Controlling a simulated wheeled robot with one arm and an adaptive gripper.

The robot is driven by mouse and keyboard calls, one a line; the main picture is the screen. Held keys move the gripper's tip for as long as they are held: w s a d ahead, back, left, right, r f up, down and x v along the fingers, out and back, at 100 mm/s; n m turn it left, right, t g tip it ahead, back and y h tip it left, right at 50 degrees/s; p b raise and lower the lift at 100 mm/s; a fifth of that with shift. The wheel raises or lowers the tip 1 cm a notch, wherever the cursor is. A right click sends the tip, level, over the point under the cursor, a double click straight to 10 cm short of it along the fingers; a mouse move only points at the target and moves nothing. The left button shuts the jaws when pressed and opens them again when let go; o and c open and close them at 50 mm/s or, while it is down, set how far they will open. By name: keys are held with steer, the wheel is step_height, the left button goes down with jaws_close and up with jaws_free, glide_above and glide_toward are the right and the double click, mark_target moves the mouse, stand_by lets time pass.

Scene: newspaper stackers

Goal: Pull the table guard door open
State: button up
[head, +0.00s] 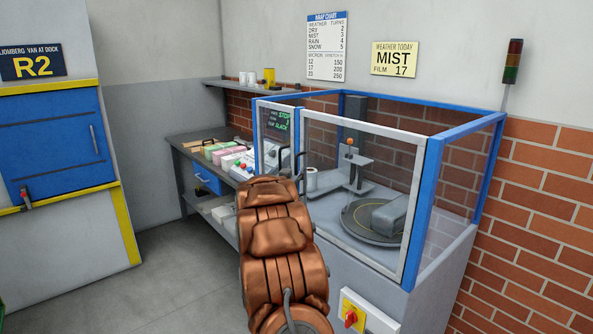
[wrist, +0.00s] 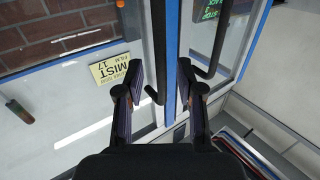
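The table guard door (head: 416,208) is a clear pane in a grey frame on the front of the blue-framed enclosure. It looks closed, flush with the frame. A dark upright handle (wrist: 158,50) shows near the door's edge in the wrist view, beside a blue post. My gripper (wrist: 160,75) is open, one finger on each side of the handle and post. I cannot tell whether the fingers touch the handle. In the head view my copper-coloured arm hides the gripper and the door's lower left part.
A second dark handle (wrist: 216,45) is on the neighbouring pane. Inside the enclosure is a round turntable (head: 365,222). A yellow switch box with a red knob (head: 350,318) is below. A workbench (head: 190,140) stands left, with clear floor (head: 165,270) before it.

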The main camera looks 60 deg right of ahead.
steer(key=shift+w+d+f, duration=0.15)
steer(key=shift+w+d, duration=0.05)
steer(key=shift+d, duration=0.5)
steer(key=shift+w+d, duration=0.2)
steer(key=shift+d, duration=0.1)
jaws_close()
